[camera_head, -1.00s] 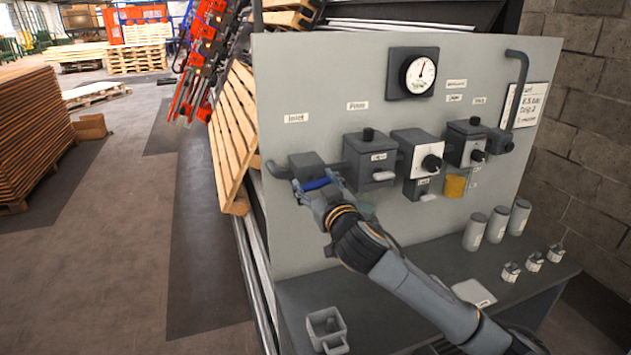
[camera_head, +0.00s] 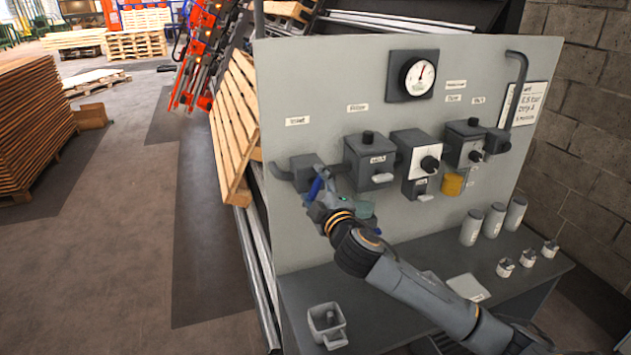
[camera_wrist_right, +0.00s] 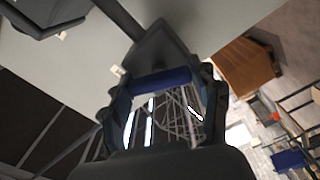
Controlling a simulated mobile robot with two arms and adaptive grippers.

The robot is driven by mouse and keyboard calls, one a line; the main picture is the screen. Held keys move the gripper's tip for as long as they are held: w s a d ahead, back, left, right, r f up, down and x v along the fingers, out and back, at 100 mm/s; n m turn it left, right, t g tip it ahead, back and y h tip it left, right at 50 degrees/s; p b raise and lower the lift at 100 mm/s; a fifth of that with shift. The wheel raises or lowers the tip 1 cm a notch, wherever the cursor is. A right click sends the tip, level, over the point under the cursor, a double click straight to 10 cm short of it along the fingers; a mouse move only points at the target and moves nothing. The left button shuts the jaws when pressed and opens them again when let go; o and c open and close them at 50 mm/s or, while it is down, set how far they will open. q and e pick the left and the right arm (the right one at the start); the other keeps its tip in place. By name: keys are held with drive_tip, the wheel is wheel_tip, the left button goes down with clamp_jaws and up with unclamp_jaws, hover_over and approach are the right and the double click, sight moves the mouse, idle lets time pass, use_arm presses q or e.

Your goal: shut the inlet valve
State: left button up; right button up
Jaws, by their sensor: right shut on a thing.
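The inlet valve (camera_head: 306,168) is a dark grey block on the pipe at the left end of the grey panel, under a label that reads Inlet. Its blue lever handle (camera_head: 317,187) stands steeply, close to upright in the head view, partly hidden by my gripper. My right gripper (camera_head: 319,196) is shut on this handle. In the right wrist view the blue handle (camera_wrist_right: 162,80) spans between the two fingers (camera_wrist_right: 165,98), just in front of the valve body (camera_wrist_right: 159,48). My left gripper is not in view.
A pressure gauge (camera_head: 419,76) sits above. Several canisters and an open grey box (camera_head: 327,322) stand on the shelf below. A wooden pallet (camera_head: 234,125) leans at left.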

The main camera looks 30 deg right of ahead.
drive_tip(key=n+p, duration=0.2)
drive_tip(key=n, duration=0.3)
drive_tip(key=shift+f, duration=0.1)
idle(0.7)
drive_tip(key=o, duration=1.2)
drive_tip(key=shift+c, duration=0.2)
drive_tip(key=v, duration=1.2)
